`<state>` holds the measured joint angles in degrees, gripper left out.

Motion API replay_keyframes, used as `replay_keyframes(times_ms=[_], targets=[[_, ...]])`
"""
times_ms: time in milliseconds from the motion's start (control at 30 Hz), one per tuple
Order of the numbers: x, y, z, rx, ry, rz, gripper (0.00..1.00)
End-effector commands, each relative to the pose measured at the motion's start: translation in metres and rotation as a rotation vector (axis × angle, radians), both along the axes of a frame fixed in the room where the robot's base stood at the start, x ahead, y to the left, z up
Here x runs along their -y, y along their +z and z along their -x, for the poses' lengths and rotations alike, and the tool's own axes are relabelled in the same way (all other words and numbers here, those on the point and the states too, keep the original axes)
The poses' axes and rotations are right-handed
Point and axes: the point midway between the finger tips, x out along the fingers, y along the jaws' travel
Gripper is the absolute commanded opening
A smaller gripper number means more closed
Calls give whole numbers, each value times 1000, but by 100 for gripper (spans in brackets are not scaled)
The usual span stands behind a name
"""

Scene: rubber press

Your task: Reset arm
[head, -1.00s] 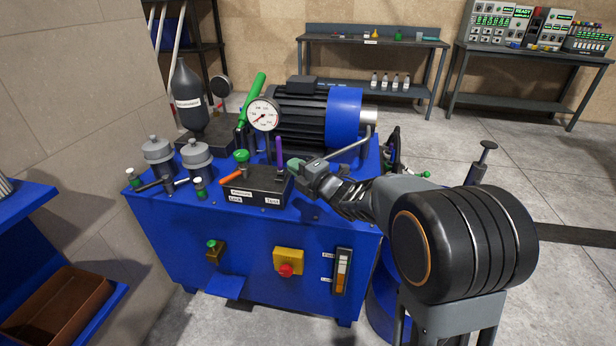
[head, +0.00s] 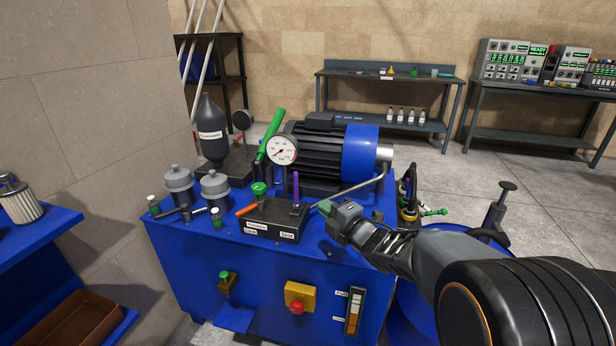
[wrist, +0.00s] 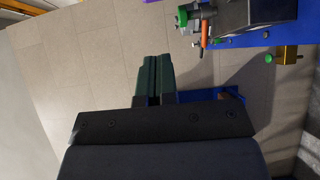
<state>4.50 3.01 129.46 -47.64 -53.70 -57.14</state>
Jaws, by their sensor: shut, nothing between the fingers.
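My gripper (head: 327,208) is shut and empty in the head view. It is over the right part of the blue press unit's top (head: 330,246), just right of the black valve block (head: 274,219). The block carries a green knob, an orange lever (head: 246,210) and a purple lever (head: 296,187). My arm reaches in from the lower right. In the wrist view the closed green-tipped fingers (wrist: 157,75) show against the tiled surface. The valve block (wrist: 255,17) with its orange lever is at the upper right there.
A pressure gauge (head: 282,150), a blue and black motor (head: 330,152) and a dark accumulator (head: 211,130) stand on the unit. A yellow box with a red button (head: 298,298) is on its front. A blue shelf (head: 40,240) is at left. Open floor lies at right.

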Motion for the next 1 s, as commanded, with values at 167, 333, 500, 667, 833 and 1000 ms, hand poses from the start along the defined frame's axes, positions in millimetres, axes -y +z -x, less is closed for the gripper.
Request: replay_keyframes(times_ms=[167,333,500,667,833,1000], targets=[[36,57,8,-253,-281,-151,0],[76,91,50,-596,-647,-437,0],[89,109,116,-916,-955,-722,0],[83,121,174,-1157,-1176,-928,0],[72,129,215,-1321,-1316,-1041,0],[67,130,228,-1374,-1361,-1072,0]])
